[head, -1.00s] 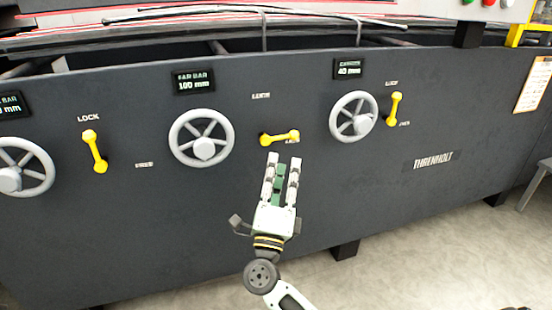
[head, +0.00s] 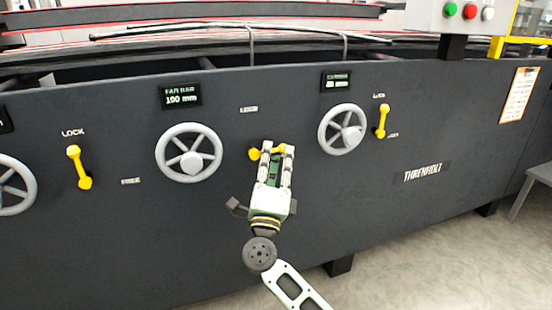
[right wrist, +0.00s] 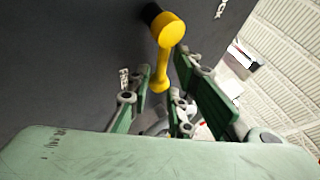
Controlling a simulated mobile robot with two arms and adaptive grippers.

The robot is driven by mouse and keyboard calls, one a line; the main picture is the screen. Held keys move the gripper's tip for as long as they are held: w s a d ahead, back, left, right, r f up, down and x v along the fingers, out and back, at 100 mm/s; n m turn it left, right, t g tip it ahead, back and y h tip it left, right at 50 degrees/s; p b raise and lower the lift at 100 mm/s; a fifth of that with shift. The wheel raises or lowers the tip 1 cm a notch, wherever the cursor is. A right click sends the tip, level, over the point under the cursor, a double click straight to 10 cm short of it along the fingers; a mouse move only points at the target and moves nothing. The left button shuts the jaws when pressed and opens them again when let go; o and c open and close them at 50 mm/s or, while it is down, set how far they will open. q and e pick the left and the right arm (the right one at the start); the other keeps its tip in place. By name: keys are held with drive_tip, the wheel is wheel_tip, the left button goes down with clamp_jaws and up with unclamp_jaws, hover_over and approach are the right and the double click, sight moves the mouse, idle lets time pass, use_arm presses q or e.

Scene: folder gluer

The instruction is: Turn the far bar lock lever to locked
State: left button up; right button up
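The yellow far bar lock lever (head: 254,154) sits right of the far bar handwheel (head: 188,153) on the dark machine panel. It lies about horizontal, and my right gripper hides part of it. My right gripper (head: 278,147) is in front of the lever, pointing up at the panel, with its two fingers apart. In the right wrist view the lever (right wrist: 166,58) reaches from its pivot toward the space between the open fingers (right wrist: 165,92). Whether a finger touches it I cannot tell. The far bar display (head: 181,95) reads 100 mm. My left gripper is out of view.
Another yellow lever (head: 78,167) stands at the left beside a handwheel (head: 12,185). A third lever (head: 382,121) stands upright right of another handwheel (head: 342,129). A button box (head: 468,12) is at the top right. Open floor (head: 420,260) lies at the lower right.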

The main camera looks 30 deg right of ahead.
clamp_jaws()
